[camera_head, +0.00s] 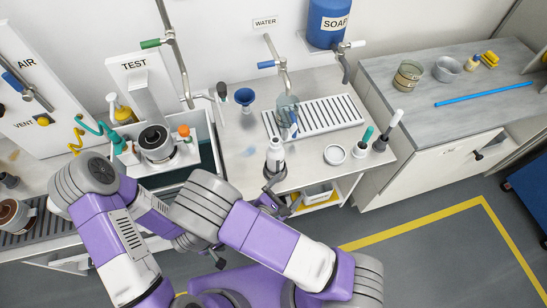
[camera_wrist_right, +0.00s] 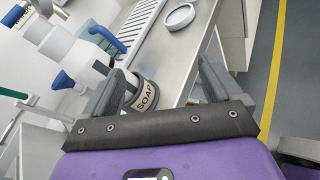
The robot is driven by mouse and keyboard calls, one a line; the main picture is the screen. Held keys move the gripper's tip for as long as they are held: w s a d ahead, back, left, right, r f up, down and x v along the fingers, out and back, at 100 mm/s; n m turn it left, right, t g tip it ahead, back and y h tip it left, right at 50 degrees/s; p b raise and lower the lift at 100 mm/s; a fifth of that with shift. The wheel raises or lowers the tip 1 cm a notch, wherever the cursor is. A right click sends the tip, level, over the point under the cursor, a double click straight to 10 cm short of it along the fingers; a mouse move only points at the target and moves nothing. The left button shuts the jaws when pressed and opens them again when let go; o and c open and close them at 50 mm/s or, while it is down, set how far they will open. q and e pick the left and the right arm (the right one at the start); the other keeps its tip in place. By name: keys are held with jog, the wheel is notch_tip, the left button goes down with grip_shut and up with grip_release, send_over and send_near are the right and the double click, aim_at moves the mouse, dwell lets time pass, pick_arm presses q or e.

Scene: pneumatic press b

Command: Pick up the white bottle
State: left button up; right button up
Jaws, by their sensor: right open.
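The white bottle (camera_head: 276,152) stands upright near the front edge of the grey worktop in the head view. My right gripper (camera_head: 273,184) is open at the bottle's lower part. In the right wrist view its two fingers (camera_wrist_right: 165,90) stand either side of the band, the left finger nearer to it. Whether a finger touches the bottle I cannot tell. My right arm hides part of the worktop edge.
The sink (camera_head: 208,160) is to the left.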

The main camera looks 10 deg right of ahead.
aim_at(276, 153)
jog(key=w+a+n+t, duration=0.1)
jog(key=w+n, duration=0.1)
jog(key=w+a+r+n+t+b, duration=0.1)
jog(key=w+n+t, duration=0.1)
jog(key=w+a+n+t+b, duration=0.1)
jog(key=w+a+n, duration=0.1)
jog(key=n, duration=0.1)
jog(key=shift+w+a+r+t+y, duration=0.1)
jog(key=shift+r+t+y, duration=0.3)
jog(key=shift+w+r+b, duration=0.1)
jog(key=shift+w+b, duration=0.2)
jog(key=x, duration=0.7)
jog(key=shift+w+b, duration=0.15)
jog(key=shift+b, duration=0.2)
jog(key=shift+a, duration=0.1)
jog(key=shift+c, duration=0.2)
jog(key=c, duration=1.2)
